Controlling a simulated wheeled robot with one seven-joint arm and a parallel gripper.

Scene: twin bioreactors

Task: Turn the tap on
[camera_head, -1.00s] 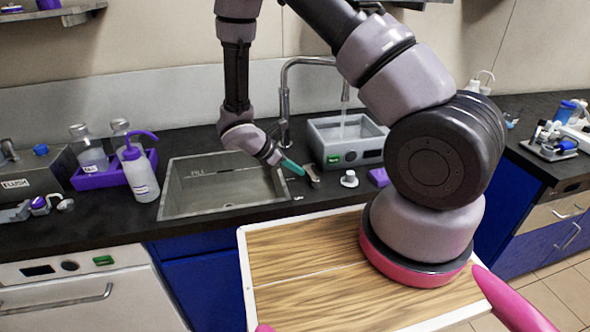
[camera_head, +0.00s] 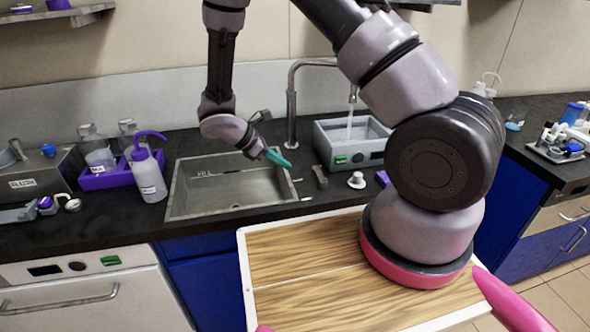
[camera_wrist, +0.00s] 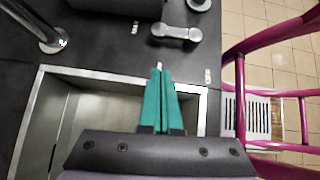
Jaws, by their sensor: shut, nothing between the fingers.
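The tap (camera_head: 292,100) is a tall metal spout bent to the right behind the sink. A stream of water (camera_head: 349,125) runs from its end into the grey bath. The tap's small metal lever (camera_head: 320,176) lies on the counter between sink and bath; it also shows in the wrist view (camera_wrist: 177,33). My gripper (camera_head: 280,158) has teal fingers, which are closed together and empty. In the wrist view the fingertips (camera_wrist: 160,68) point at the lever, with a visible gap. They hang near the sink's right rim.
The metal sink (camera_head: 178,198) is below my gripper. The grey bath (camera_head: 345,155) stands right of the tap. A small white knob-like item (camera_head: 356,180) sits right of the lever. A wash bottle (camera_head: 148,178) and purple rack (camera_head: 95,182) stand to the left.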

